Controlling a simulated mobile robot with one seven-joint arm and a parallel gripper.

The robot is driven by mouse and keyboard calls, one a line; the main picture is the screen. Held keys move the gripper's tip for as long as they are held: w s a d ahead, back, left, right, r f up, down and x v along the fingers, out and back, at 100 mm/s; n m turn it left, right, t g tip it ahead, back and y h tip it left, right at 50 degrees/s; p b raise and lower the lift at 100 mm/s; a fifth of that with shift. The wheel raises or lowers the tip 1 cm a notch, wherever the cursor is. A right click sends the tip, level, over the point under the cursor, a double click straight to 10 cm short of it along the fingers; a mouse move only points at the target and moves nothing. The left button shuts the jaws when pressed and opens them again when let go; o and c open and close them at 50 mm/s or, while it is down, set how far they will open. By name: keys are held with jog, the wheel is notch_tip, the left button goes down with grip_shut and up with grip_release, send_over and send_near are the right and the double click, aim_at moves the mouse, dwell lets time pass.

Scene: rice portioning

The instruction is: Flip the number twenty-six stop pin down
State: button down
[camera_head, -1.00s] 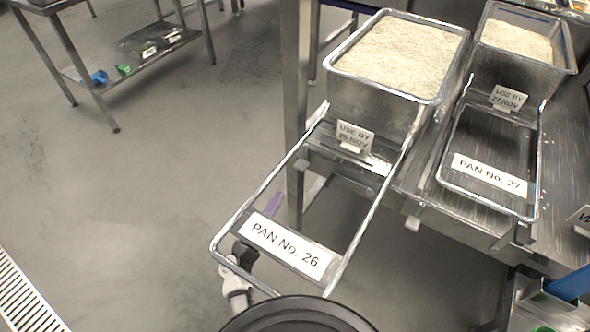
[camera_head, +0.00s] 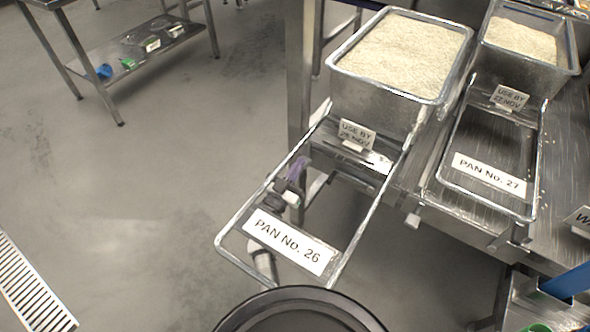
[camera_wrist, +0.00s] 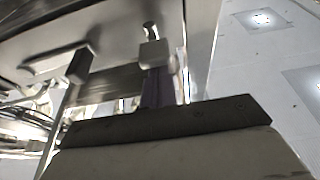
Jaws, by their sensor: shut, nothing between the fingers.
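The pan labelled No. 26 (camera_head: 231,222) is an open metal frame pulled out past the bench edge in the head view. Its card (camera_head: 290,240) lies across the front end. My gripper (camera_head: 297,168), with purple fingers, is beneath this frame and shows through its opening, near the frame's inner left side. In the wrist view the shut, empty fingers (camera_wrist: 155,92) point up at a pale block (camera_wrist: 155,53) on the metal underside. I cannot tell whether they touch it. A darker block (camera_wrist: 80,66) hangs to its left. Which block is the number twenty-six stop pin is unclear.
A rice-filled bin (camera_head: 385,100) stands behind the frame, with a use-by card (camera_head: 357,134) before it. Pan No. 27 (camera_head: 537,160) and another rice bin (camera_head: 530,68) are to the right on the bench (camera_head: 565,200).

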notch_tip(320, 180, down, 3)
jog(key=shift+r+b, duration=0.1)
jog(key=shift+b, duration=0.5)
jog(key=shift+s, duration=0.1)
